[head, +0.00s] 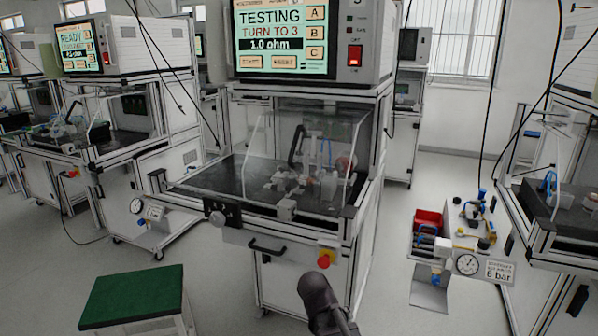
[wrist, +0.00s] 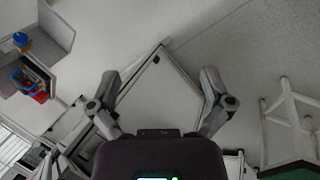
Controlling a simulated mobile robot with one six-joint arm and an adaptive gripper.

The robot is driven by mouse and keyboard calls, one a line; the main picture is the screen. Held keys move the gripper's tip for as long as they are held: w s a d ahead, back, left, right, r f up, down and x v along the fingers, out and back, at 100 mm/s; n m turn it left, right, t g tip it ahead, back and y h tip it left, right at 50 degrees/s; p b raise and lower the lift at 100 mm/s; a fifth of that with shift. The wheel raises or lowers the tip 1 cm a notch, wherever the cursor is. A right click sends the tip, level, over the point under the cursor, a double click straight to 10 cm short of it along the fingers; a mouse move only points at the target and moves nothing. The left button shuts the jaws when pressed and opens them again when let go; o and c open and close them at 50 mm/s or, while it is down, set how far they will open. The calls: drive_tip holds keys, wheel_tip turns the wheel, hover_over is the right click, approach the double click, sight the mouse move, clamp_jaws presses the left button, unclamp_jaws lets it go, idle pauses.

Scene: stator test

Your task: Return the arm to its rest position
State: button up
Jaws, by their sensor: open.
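My gripper (wrist: 160,84) shows in the wrist view with its two fingers spread wide apart. Nothing is between them; behind the gap lie the grey floor and a white cabinet panel. In the head view only a dark rounded part of my arm (head: 322,300) shows at the bottom, in front of the middle test bench (head: 290,215); the fingers cannot be made out there. The bench's screen (head: 281,38) reads "TESTING, TURN TO 3, 1.0 ohm". A clear guard (head: 335,140) stands over the parts on the bench top.
A green-topped stool (head: 135,295) stands at front left. A red emergency button (head: 326,257) and a black handle (head: 267,250) are on the bench front. A red bin (head: 428,221) and a gauge (head: 467,264) are at right. Floor is clear between bench and stool.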

drive_tip(key=s+d+f+m+g+y, duration=0.2)
drive_tip(key=s+d+m+y, duration=0.25)
drive_tip(key=s+d, duration=0.2)
wheel_tip(320, 180, up, 26)
drive_tip(key=p, duration=2.5)
drive_tip(key=shift+w, duration=0.35)
drive_tip(key=shift+d, duration=0.1)
idle(0.9)
